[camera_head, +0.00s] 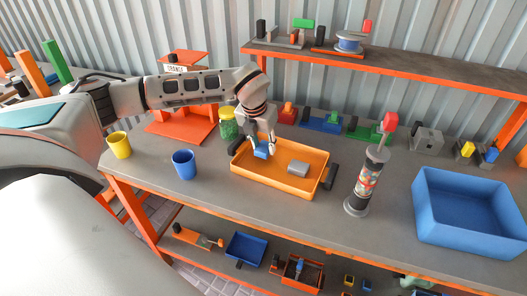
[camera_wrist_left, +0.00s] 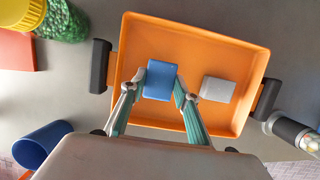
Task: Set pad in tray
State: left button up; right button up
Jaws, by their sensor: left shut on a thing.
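The blue pad (camera_head: 261,153) is a small block between the fingers of my left gripper (camera_head: 262,147). In the wrist view the fingers are shut on the near sides of the blue pad (camera_wrist_left: 160,79). The pad is over the left part of the orange tray (camera_head: 278,183); I cannot tell whether it touches the tray floor. The tray (camera_wrist_left: 200,42) has dark handles on its short sides. A grey block (camera_head: 298,169) lies in its right part and also shows in the wrist view (camera_wrist_left: 218,89). My right gripper is not in view.
A green jar (camera_head: 228,127) stands behind the tray's left end. A blue cup (camera_head: 184,164) and a yellow cup (camera_head: 118,145) stand to the left. A tall clear cylinder (camera_head: 367,182) stands close on the right, with a large blue bin (camera_head: 466,245) beyond it.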

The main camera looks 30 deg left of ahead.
aim_at(263, 149)
pick_arm(q)
notch_tip(263, 149, down, 3)
jog(key=shift+r, duration=0.15)
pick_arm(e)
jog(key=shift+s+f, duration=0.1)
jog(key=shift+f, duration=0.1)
pick_arm(q)
jog(key=shift+f, duration=0.2)
jog(key=o, duration=1.1)
jog(key=shift+f, duration=0.1)
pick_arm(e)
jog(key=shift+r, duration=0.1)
pick_arm(q)
jog(key=shift+r, duration=0.35)
jog(key=v, duration=1.1)
jog(key=shift+s+r, duration=0.2)
jog(key=shift+r, duration=0.1)
